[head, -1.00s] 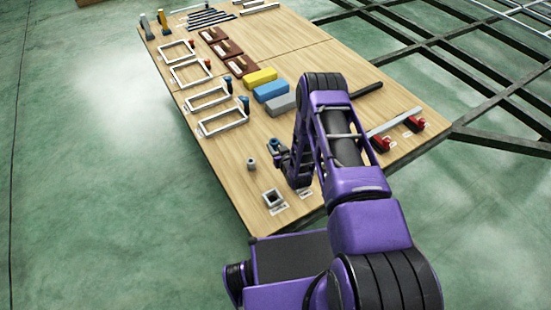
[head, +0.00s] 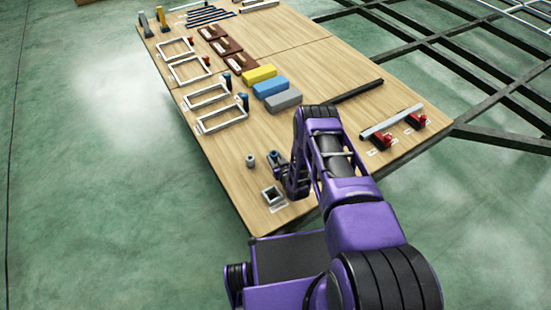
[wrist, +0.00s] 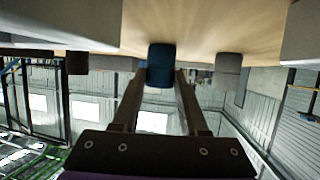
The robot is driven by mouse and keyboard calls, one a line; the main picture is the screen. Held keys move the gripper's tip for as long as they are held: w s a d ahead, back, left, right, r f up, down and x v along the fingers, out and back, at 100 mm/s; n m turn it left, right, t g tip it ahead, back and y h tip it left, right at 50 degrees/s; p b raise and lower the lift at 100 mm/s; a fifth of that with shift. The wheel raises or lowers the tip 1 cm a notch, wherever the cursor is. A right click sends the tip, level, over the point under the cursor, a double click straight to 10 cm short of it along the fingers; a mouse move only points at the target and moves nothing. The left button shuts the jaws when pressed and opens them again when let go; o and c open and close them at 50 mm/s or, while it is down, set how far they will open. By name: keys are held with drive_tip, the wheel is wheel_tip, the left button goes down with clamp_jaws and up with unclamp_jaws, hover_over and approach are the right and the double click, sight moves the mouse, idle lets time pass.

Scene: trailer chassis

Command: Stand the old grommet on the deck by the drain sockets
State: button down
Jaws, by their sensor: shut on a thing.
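My gripper (head: 274,162) is low over the near left part of the wooden deck (head: 230,180). It is shut on a small blue cylinder, which I take to be the old grommet; it shows between the fingers (wrist: 160,82) in the wrist view (wrist: 160,62). I cannot tell whether the blue piece touches the deck. A grey cylinder (head: 250,160) stands upright on the deck just left of my gripper; the wrist view shows it right of the blue piece (wrist: 228,63). A square grey socket (head: 272,197) sits nearer the deck's front corner, beside a white label.
White rectangular frames (head: 221,117) with blue pieces lie beyond my gripper. Yellow, blue and grey blocks (head: 283,100) lie further right. A dark bar (head: 357,91) and red clamps (head: 380,140) are on the right side. Bare deck lies left of the grey cylinder.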

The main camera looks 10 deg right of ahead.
drive_tip(key=shift+c, duration=2.2)
unclamp_jaws()
drive_tip(key=shift+r, duration=0.15)
drive_tip(key=p+v, duration=0.2)
drive_tip(key=v, duration=1)
drive_tip(key=shift+p, duration=0.35)
drive_tip(key=shift+s, duration=0.1)
